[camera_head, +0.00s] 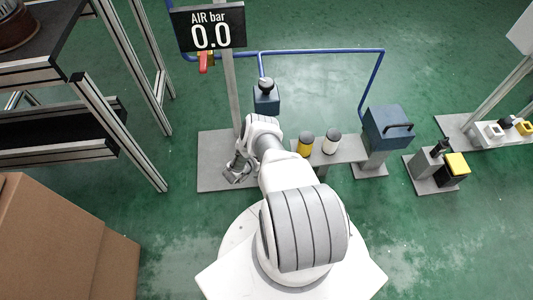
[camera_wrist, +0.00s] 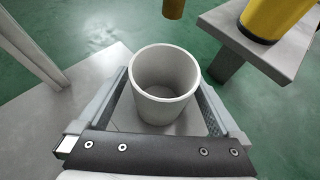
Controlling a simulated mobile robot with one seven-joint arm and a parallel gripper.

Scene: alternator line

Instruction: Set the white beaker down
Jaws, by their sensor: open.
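The white beaker (camera_wrist: 165,108) stands upright with its open rim toward the camera in the wrist view, and its inside looks empty. It is between the two fingers of my gripper (camera_wrist: 166,82), which are apart on either side of it. Whether a finger touches its wall I cannot tell. A grey base plate (camera_wrist: 90,95) lies under the beaker.
A low bench (camera_head: 345,150) right of my arm holds a yellow canister (camera_head: 305,143) and a white canister (camera_head: 331,141). A post with an air display (camera_head: 210,28) reading 0.0 rises behind my gripper. A frame table stands left, cardboard boxes (camera_head: 50,240) lower left.

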